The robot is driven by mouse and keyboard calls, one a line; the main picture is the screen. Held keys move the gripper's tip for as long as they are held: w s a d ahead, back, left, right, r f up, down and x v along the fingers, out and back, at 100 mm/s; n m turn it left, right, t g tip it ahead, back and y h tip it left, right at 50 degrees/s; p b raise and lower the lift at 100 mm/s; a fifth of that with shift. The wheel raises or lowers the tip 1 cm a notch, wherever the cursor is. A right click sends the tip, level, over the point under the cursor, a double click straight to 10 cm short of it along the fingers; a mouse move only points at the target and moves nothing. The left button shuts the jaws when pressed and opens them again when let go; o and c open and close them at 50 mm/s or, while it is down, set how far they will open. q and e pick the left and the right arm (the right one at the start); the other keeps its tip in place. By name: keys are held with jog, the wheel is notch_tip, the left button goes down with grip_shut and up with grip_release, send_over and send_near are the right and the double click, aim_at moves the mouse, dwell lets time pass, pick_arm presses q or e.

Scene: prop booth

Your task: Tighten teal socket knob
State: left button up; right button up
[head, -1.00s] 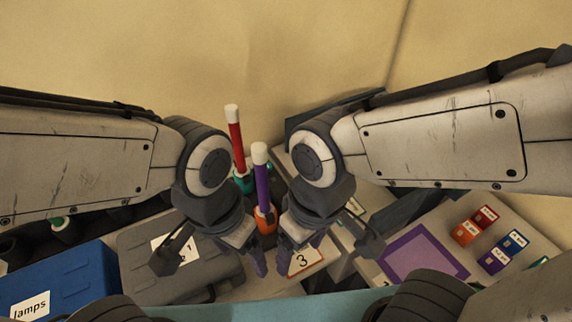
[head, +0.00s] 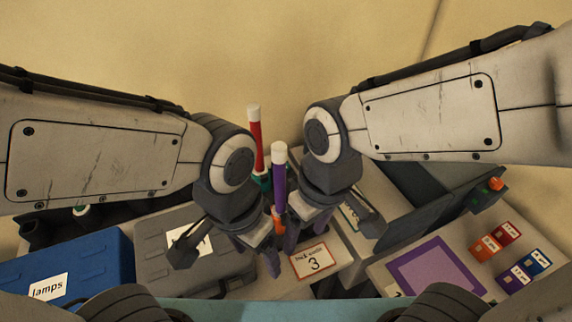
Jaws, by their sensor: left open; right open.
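A teal socket (head: 262,181) stands at the back middle in the head view, with a red rod (head: 256,140) with a white tip rising from it. The socket is partly hidden by a purple rod (head: 279,185) with a white tip. That rod stands in an orange socket (head: 278,217) in front. My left gripper (head: 258,252) is open, pointing down, left of and in front of the orange socket. My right gripper (head: 300,228) is open, just right of the orange socket. Both appear empty. Neither appears to touch the teal socket. Any knob on it cannot be made out.
A grey case (head: 160,267) and a blue case (head: 105,258) labelled "lamps" stand at left. At right are a board with a purple-framed square (head: 395,272), several small coloured cards, and a dark panel with an orange knob (head: 496,183).

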jog(key=w+a+f, duration=0.1)
jog(key=w+f, duration=0.1)
jog(key=w, duration=0.9)
jog(key=n+t+y+b, duration=0.1)
jog(key=n+y+b, duration=0.15)
jog(key=n, duration=0.35)
send_near(288, 166)
jog(key=p+x, duration=0.1)
jog(key=x, duration=0.1)
jog(key=p+x, duration=0.1)
jog(key=x, duration=0.2)
jog(key=a+p+x, duration=0.1)
jog(key=x, duration=0.1)
jog(key=shift+w+f, duration=0.1)
jog(key=shift+f, duration=0.05)
jog(key=shift+a+f, duration=0.2)
jog(key=shift+f, duration=0.35)
jog(key=shift+t, duration=0.3)
grip_shut()
